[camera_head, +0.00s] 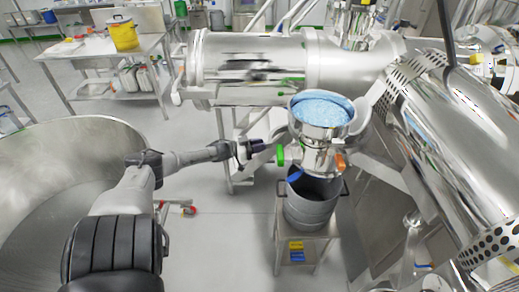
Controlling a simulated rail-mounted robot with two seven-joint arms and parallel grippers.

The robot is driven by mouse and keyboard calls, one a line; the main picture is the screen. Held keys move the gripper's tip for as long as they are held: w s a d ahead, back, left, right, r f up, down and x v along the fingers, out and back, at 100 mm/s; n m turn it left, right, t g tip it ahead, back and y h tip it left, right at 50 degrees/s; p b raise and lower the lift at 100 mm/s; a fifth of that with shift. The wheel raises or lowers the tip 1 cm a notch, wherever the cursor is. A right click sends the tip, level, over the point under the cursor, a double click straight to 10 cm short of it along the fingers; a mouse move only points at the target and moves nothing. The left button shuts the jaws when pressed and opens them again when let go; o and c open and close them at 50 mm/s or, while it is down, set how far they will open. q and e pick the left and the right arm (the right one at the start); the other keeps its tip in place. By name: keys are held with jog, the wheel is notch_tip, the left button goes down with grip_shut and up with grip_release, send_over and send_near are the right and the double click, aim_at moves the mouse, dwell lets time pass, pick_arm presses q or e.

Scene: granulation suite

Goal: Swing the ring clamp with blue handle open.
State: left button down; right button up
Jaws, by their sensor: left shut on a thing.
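The blue handle (295,175) of a ring clamp sits low on the steel outlet under the hopper (322,135), just above the bucket. A green handle (280,155) stands upright higher on the left side of the outlet, and an orange handle (341,161) is on its right side. My left gripper (272,148) reaches in from the left, with its fingertips at the green handle. It is shut on that handle, above and left of the blue one. The ring of the blue-handled clamp is too small to make out. My right gripper is not in view.
A grey bucket (311,207) stands on a small steel stand (325,232) below the outlet. Blue material (321,108) fills the hopper. A large steel cylinder (250,60) lies behind, and another (455,130) slopes at the right. A wide steel bowl (70,135) is at left.

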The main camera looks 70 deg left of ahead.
pick_arm(q)
jog(key=shift+a+f, duration=0.1)
jog(key=c, duration=1.4)
grip_release()
jog(key=o, duration=0.4)
jog(key=shift+a, duration=0.15)
jog(key=shift+s, duration=0.25)
jog(key=s+p, duration=0.2)
jog(key=s, duration=1.1)
jog(key=shift+s+a, duration=0.15)
jog(key=shift+a, duration=0.15)
